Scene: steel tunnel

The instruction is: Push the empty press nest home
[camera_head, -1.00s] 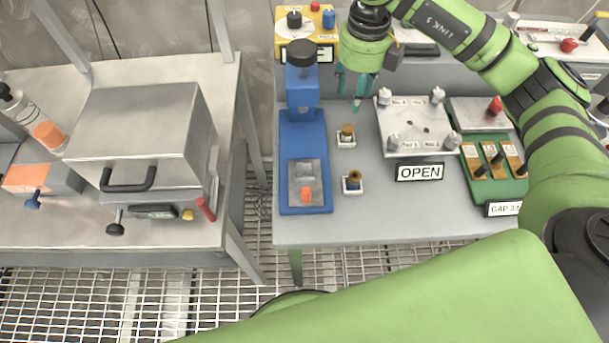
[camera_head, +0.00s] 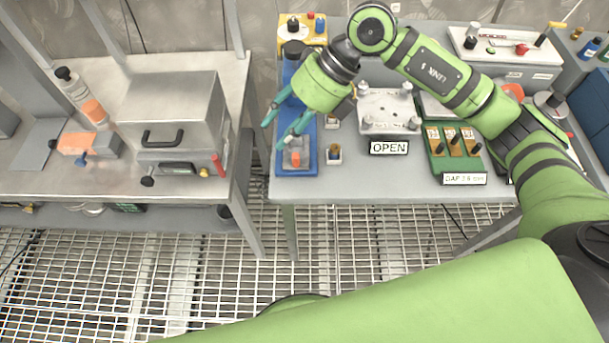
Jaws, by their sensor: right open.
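The blue press (camera_head: 312,163) stands at the left end of the right-hand table, its black knob (camera_head: 294,49) at the back. The grey press nest (camera_head: 291,149) sits at the front end of the blue base, with an orange part (camera_head: 296,159) at its front; too small to tell whether anything lies in it. My right gripper (camera_head: 275,132) hangs over the press, its two teal fingers apart, with nothing between them. One fingertip appears just above the nest; contact cannot be told. The gripper hides much of the press column. My left gripper is out of view.
A small holder with a brass-topped part (camera_head: 334,153) stands right of the press. A metal plate with posts (camera_head: 390,108) sits behind the OPEN sign (camera_head: 389,148). A green tray (camera_head: 455,163) is farther right. A steel box (camera_head: 172,110) stands on the left table, across a gap.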

